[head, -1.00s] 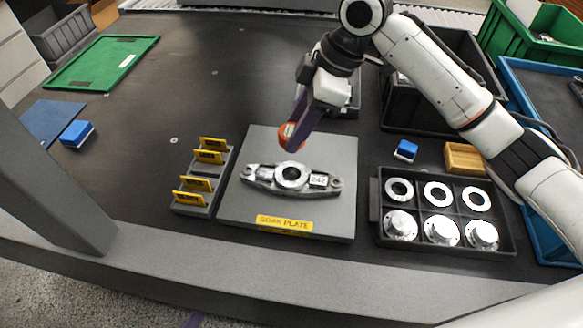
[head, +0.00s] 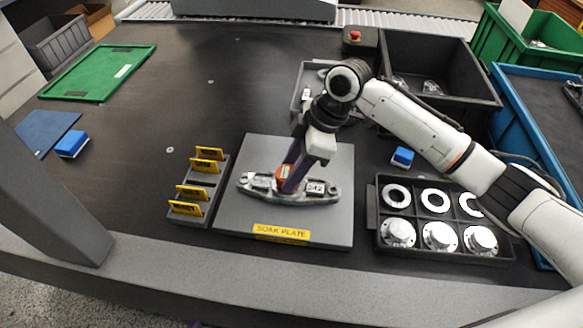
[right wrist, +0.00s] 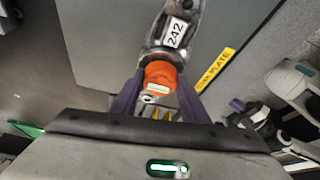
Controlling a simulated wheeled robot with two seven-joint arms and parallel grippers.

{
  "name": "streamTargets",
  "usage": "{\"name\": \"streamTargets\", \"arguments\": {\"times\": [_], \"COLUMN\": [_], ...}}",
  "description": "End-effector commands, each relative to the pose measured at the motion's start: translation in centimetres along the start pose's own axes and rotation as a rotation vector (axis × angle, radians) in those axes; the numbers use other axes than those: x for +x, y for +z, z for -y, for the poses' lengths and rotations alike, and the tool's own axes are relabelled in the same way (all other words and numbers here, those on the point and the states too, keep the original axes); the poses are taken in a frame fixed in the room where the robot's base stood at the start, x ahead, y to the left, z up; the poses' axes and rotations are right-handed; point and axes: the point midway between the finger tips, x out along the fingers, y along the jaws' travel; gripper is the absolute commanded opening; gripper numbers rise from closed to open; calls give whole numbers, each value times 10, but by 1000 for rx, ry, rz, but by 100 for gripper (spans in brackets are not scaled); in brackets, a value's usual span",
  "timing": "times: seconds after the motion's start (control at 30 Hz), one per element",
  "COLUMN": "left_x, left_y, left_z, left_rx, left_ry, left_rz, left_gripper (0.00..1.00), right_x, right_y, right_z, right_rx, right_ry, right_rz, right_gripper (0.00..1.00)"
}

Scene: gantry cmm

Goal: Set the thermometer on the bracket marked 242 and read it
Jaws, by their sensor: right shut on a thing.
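The thermometer is an orange round body (right wrist: 160,75) with a pale label, held between the purple fingers of my right gripper (head: 287,186). It also shows red in the head view (head: 282,171). The silver bracket marked 242 (head: 326,199) lies on the grey soak plate, and its 242 label shows in the right wrist view (right wrist: 175,33). My right gripper is shut on the thermometer, right at the bracket's middle ring. The fingers hide most of the ring, so I cannot tell whether the thermometer touches it.
The soak plate (head: 237,217) has a yellow label. A rack (head: 208,207) with yellow tags stands left of it. A compartment tray (head: 376,235) with rings and flanged parts stands right. A blue-topped block (head: 402,157) sits behind that tray.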

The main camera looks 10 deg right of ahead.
Motion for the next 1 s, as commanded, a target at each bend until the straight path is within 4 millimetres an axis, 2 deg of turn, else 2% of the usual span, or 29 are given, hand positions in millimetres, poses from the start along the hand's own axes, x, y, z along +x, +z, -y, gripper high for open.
{"name": "streamTargets", "arguments": {"times": [0.13, 0.17, 0.27, 0.57, 0.67, 0.77, 1.0], "left_x": [-1, -1, -1, 0, 0, -1, -3], "left_y": [1, 2, 4, 7, 7, 6, 3], "left_z": [0, 0, 0, 2, 2, 2, 2], "left_rx": [-1, -1, -2, -3, -3, -4, -5], "left_ry": [0, 0, -1, -4, -4, -4, -5], "left_rz": [4, 5, 8, 14, 13, 13, 10], "left_gripper": [0, 0, 0, 0, 0, 0, 0], "right_x": [2, 3, 3, 2, -5, -19, -72], "right_y": [0, 1, 1, 0, 0, -1, -1], "right_z": [0, 0, 0, 0, 0, -1, -1], "right_rx": [0, 0, 0, 0, 0, -1, -1], "right_ry": [0, 0, 0, 0, 1, 3, 5], "right_rz": [-1, -1, 0, 0, 0, 0, -1], "right_gripper": [18, 43, 60, 60, 60, 60, 60]}}
